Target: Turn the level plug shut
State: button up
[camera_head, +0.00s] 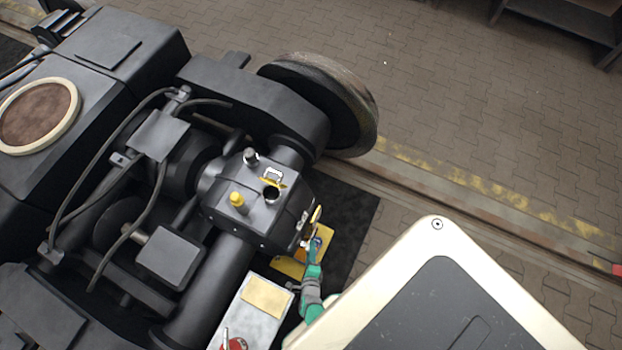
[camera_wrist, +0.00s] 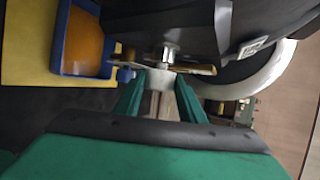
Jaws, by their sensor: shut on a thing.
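The black gearbox housing (camera_head: 228,218) sits on the axle in the head view. The level plug is on its right-hand side face, mostly hidden there; its brass-coloured bar (camera_head: 317,214) shows at the edge. In the wrist view the bar (camera_wrist: 203,69) crosses just beyond my fingertips, with a short silver shaft (camera_wrist: 168,54) running into the dark housing. My green gripper (camera_wrist: 160,80) is shut on the plug's bar, its two fingers on either side of the middle. In the head view my gripper (camera_head: 314,250) reaches up to the housing's right side.
A blue tray of orange-brown fluid (camera_wrist: 84,39) stands on a yellow sheet (camera_wrist: 28,45) beside the plug. A yellow cap (camera_head: 238,199) and an open dark hole (camera_head: 271,193) are on the housing top. A wheel (camera_head: 350,105) stands behind, and a metal box (camera_head: 262,300) is nearby.

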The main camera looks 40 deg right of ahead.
jog(key=shift+w, duration=0.1)
dwell(0.4)
jog(key=o, duration=1)
jog(key=shift+o, duration=0.2)
jog(key=shift+d+r+y, duration=0.1)
jog(key=shift+y, duration=0.3)
jog(key=shift+d+r+m+g+y, duration=0.15)
jog(key=shift+m+g+y, duration=0.25)
jog(key=shift+g+y, duration=0.35)
jog(key=shift+d+r+g+y, duration=0.15)
jog(key=shift+g+y, duration=0.2)
jog(key=shift+y, duration=0.7)
